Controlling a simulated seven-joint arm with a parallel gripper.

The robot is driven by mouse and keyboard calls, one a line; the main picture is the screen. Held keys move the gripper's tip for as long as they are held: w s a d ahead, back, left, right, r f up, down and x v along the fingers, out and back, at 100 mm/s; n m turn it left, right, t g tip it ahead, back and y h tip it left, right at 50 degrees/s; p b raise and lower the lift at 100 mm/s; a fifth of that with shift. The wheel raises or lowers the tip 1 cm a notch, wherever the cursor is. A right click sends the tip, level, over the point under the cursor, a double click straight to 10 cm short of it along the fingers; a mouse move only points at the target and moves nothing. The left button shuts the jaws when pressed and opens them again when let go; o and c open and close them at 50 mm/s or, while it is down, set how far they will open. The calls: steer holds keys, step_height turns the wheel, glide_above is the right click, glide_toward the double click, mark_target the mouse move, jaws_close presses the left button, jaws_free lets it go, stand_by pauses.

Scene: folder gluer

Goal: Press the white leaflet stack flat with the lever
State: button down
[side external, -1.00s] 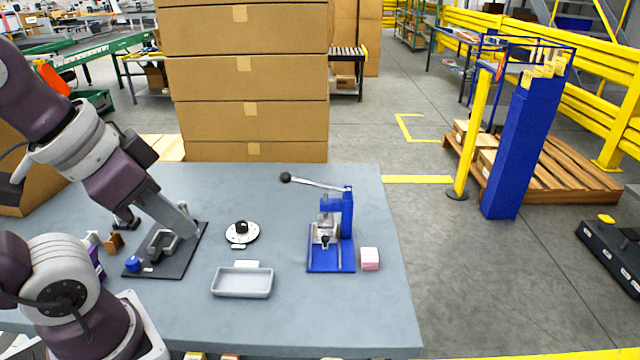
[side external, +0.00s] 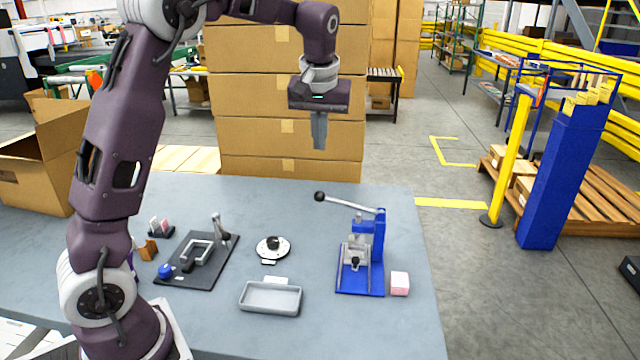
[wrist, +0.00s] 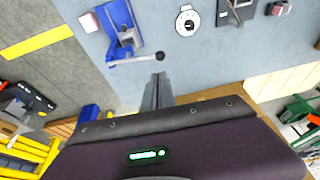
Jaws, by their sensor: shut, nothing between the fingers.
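The blue press (side external: 360,285) stands on the right part of the table. Its metal lever (side external: 350,203) is raised, with a black ball knob (side external: 319,196) pointing left. In the wrist view the knob (wrist: 160,56) lies just past my fingertips. I cannot make out a white leaflet stack on the press bed. A small pink-and-white block (side external: 400,284) sits just right of the press base, and it also shows in the wrist view (wrist: 88,22). My gripper (side external: 319,144) is shut and empty, pointing down, high above the table's back edge and the knob.
A grey tray (side external: 270,311) and a round dial-like plate (side external: 273,248) lie left of the press. Farther left is a dark plate with a clamp (side external: 198,260) and a blue knob (side external: 165,271). Stacked cartons (side external: 290,130) stand behind the table.

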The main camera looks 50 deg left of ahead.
mark_target(319, 192)
steer(key=shift+w+a+f, duration=0.1)
steer(key=shift+w+a, duration=0.05)
steer(key=shift+w, duration=0.05)
steer(key=x, duration=1.4)
steer(key=shift+a, duration=0.1)
steer(key=shift+t+h, duration=0.7)
steer(key=shift+t, duration=0.1)
steer(key=f, duration=0.1)
steer(key=s+f, duration=0.1)
steer(key=f, duration=0.1)
steer(key=a+f, duration=0.1)
steer(key=f, duration=0.1)
steer(key=shift+s+a+f, duration=0.1)
steer(key=shift+s+f, duration=0.05)
steer(key=shift+s, duration=0.25)
